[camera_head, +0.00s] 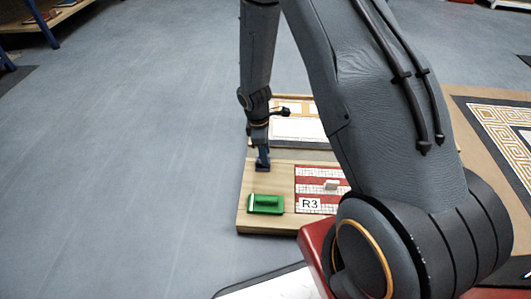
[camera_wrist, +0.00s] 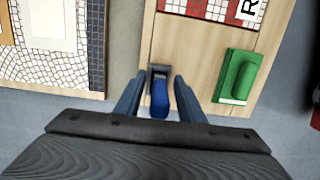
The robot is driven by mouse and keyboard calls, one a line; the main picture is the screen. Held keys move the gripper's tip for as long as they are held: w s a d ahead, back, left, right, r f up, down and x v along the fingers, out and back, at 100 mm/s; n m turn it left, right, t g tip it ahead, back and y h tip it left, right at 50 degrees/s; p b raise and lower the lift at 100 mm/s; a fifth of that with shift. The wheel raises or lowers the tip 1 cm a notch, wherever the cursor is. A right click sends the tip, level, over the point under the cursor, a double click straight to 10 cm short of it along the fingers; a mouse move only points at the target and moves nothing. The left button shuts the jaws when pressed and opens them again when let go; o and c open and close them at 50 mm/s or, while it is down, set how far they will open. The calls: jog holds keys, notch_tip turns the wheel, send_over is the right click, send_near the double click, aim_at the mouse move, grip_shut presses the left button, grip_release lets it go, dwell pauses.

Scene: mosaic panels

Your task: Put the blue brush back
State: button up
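A small blue brush (camera_wrist: 160,102) with a dark grey end lies between the two fingers of my gripper (camera_wrist: 160,76) in the wrist view. The dark end is level with the fingertips and very close to them. Gaps show on both sides of the blue part. Whether the fingers press on the brush cannot be told. In the head view my gripper (camera_head: 262,164) points down at the wooden board (camera_head: 250,222), near its left edge. The brush is not clearly separable from the fingers there.
A green block-like tool (camera_head: 266,204) lies on the board, also in the wrist view (camera_wrist: 238,76). A red and white mosaic panel labelled R3 (camera_head: 310,203) is beside it, with a small white piece (camera_head: 331,184) on it. Another panel (camera_head: 297,128) lies behind. Floor at left is clear.

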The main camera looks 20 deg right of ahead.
jog(key=shift+r, duration=0.1)
jog(key=r+p, duration=0.2)
jog(key=r, duration=0.2)
jog(key=a+r+p, duration=0.1)
jog(key=r+p, duration=0.1)
jog(key=r, duration=0.2)
jog(key=r+p, duration=0.2)
jog(key=r, duration=0.2)
jog(key=shift+w+a+p, duration=0.2)
jog(key=shift+w+p, duration=0.05)
jog(key=shift+p, duration=0.15)
jog(key=s+a+r+m+t, duration=0.1)
jog(key=s+a+r+m, duration=0.1)
jog(key=s+a+r, duration=0.45)
jog(key=s+a+r+m, duration=0.1)
jog(key=s+a+r, duration=0.2)
jog(key=a+r, duration=0.7)
jog(key=s+a+r+m+y, duration=0.1)
jog(key=s+a+r, duration=0.1)
jog(key=s+r, duration=0.5)
jog(key=s+a+r+m+y, duration=0.1)
jog(key=s+r, duration=0.5)
jog(key=s, duration=0.9)
jog(key=shift+s+a+r+m+y, duration=0.35)
jog(key=shift+s+a+m+y, duration=0.1)
jog(key=shift+m, duration=0.15)
jog(key=shift+d+r+m+p, duration=0.1)
jog(key=shift+r+m+p, duration=0.2)
jog(key=shift+r+p, duration=0.65)
